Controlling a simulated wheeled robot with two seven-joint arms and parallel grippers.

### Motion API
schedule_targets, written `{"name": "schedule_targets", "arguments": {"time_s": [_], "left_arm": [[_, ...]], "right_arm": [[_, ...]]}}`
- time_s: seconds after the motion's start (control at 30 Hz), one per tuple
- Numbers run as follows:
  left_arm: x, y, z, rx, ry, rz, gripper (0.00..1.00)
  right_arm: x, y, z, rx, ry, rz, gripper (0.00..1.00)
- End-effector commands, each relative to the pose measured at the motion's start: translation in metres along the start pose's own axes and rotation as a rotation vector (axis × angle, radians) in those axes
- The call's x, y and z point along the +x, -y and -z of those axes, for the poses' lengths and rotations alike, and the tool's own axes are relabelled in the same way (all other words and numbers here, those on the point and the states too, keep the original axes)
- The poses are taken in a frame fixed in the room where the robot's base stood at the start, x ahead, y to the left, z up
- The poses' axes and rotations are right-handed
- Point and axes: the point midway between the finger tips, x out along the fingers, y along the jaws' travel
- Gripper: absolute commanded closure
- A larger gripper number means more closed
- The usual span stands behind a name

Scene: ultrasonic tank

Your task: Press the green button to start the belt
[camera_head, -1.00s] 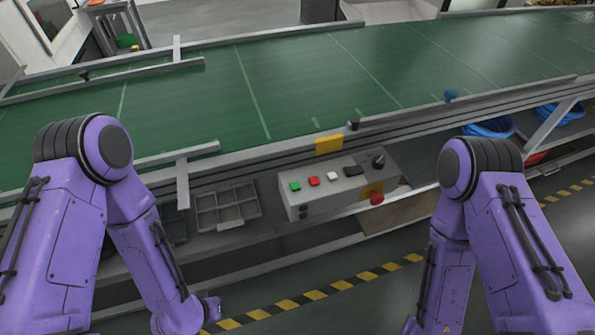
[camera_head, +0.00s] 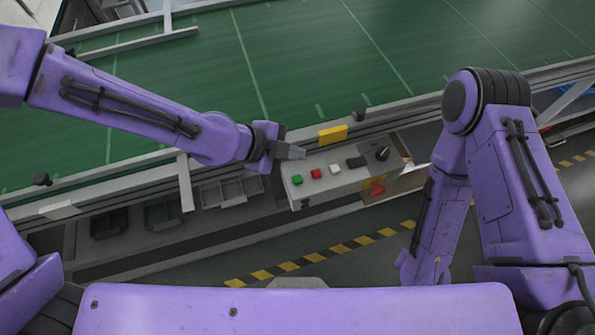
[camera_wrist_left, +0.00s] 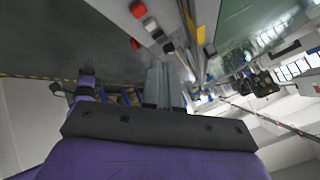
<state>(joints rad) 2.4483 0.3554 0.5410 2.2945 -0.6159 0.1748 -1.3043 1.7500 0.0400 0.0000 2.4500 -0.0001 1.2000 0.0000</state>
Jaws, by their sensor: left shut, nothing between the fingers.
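The green button (camera_head: 297,180) is at the left end of a row on the grey control box (camera_head: 325,185) below the belt. My left gripper (camera_head: 299,153) is shut and empty. In the head view it appears just above the green button, apart from it; the exact height is unclear. In the left wrist view its closed fingers (camera_wrist_left: 165,85) point up the picture toward the box, and the green button does not show. The green belt (camera_head: 300,60) runs behind the box. My right arm hangs at the right, its gripper out of view.
Beside the green button are a red button (camera_head: 316,174), a white button (camera_head: 335,169) and a black switch (camera_head: 356,162). A black knob (camera_head: 383,153) and a red emergency stop (camera_head: 378,190) are further right. The belt's metal rail and yellow plate (camera_head: 333,134) lie behind.

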Motion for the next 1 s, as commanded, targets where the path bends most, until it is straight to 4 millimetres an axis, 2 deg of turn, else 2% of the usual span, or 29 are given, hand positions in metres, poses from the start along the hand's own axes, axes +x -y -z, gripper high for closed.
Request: {"name": "schedule_targets", "arguments": {"time_s": [0.27,0.73,1.0], "left_arm": [[0.004,-0.004,-0.004,-0.007,0.002,0.0,1.0],[0.048,-0.037,-0.037,-0.009,0.002,0.001,1.0],[0.062,-0.047,-0.047,-0.01,0.002,0.001,1.0]], "right_arm": [[0.005,0.0,-0.002,0.0,0.0,0.0,1.0],[0.06,0.005,-0.025,0.0,0.0,0.0,1.0],[0.073,0.006,-0.03,0.0,0.0,0.0,1.0]]}}
